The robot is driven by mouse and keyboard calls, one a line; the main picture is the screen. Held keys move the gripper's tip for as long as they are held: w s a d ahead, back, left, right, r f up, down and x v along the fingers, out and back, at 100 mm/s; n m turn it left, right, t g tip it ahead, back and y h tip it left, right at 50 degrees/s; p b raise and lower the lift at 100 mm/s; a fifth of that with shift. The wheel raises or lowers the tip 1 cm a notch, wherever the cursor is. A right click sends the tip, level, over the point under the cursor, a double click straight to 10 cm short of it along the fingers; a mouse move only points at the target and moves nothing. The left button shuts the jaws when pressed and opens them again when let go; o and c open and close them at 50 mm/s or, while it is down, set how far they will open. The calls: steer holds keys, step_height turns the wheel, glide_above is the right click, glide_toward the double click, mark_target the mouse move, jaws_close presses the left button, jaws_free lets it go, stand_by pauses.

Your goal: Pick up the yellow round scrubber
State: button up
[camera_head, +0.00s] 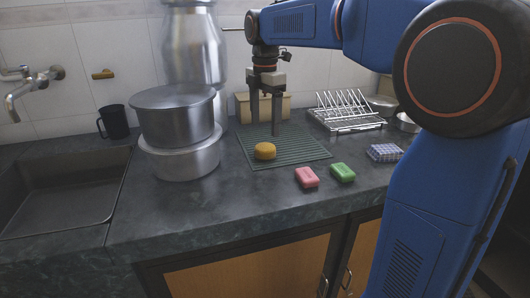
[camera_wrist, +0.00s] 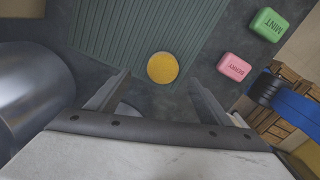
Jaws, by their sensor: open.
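The yellow round scrubber (camera_head: 265,151) lies on the front part of a green ribbed mat (camera_head: 301,152) on the dark counter. In the wrist view the scrubber (camera_wrist: 162,67) is a yellow disc near the mat's edge, ahead of the fingertips and roughly between them in the picture. My gripper (camera_head: 265,108) points down above the mat, behind and above the scrubber in the head view. Its two fingers are apart with nothing between them, and they also show in the wrist view (camera_wrist: 160,82). They do not touch the scrubber.
Stacked steel pots (camera_head: 174,117) stand left of the mat, with a tall steel canister (camera_head: 194,45) behind. A pink soap (camera_head: 307,177) and a green soap (camera_head: 343,172) lie to the right. A dish rack (camera_head: 346,113) stands behind right. The front-left counter is clear beside the sink (camera_head: 62,190).

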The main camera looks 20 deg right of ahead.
mark_target(264, 147)
step_height(264, 147, down, 3)
steer(key=shift+f, duration=0.1)
steer(key=shift+s+a+f, duration=0.1)
steer(key=shift+s+f, duration=0.05)
steer(key=shift+f, duration=0.75)
steer(key=shift+s+a+f, duration=0.1)
steer(key=shift+s+f, duration=0.05)
steer(key=shift+f, duration=0.75)
steer(key=shift+s+f, duration=0.15)
steer(key=shift+f, duration=0.75)
steer(key=c, duration=1.1)
steer(key=shift+r, duration=0.15)
step_height(264, 147, up, 10)
steer(key=shift+f, duration=0.1)
